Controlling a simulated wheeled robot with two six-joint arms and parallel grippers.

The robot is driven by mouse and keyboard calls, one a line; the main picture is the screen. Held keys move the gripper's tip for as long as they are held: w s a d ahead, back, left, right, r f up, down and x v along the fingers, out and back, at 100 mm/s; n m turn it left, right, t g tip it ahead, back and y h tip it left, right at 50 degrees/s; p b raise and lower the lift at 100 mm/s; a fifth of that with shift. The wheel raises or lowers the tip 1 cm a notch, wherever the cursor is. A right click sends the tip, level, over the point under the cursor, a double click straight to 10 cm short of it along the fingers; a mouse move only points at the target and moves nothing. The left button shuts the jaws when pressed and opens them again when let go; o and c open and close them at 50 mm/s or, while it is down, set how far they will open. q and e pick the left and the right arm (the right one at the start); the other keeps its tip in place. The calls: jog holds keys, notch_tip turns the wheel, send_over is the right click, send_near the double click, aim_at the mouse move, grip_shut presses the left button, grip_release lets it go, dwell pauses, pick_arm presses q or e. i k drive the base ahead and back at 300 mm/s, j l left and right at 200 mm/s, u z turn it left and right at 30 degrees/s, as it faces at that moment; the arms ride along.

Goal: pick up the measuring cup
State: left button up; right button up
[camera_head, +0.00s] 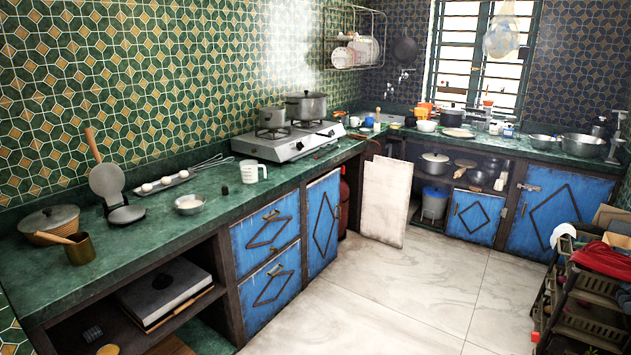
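A white measuring cup (250,172) with markings on its side stands upright on the green counter (215,235), in front of the gas hotplate (290,143). Its handle points right. A small dark cylinder (224,190) stands to its left and a shallow metal bowl (189,204) lies further left. Neither of my grippers shows in the head view.
A whisk (212,163) and a tray with eggs (163,182) lie behind and left of the cup. A pot (305,106) and a smaller pan (271,118) stand on the hotplate. Blue cabinet doors (268,227) face the open tiled floor (390,290). A cluttered rack (590,290) stands at right.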

aim_at(250, 168)
jog(key=i+u, duration=0.1)
jog(key=i, duration=0.55)
jog(key=i+l+u, duration=0.1)
jog(key=i, duration=0.55)
jog(key=i+l+u, duration=0.1)
jog(key=i, duration=0.55)
jog(key=l, duration=0.1)
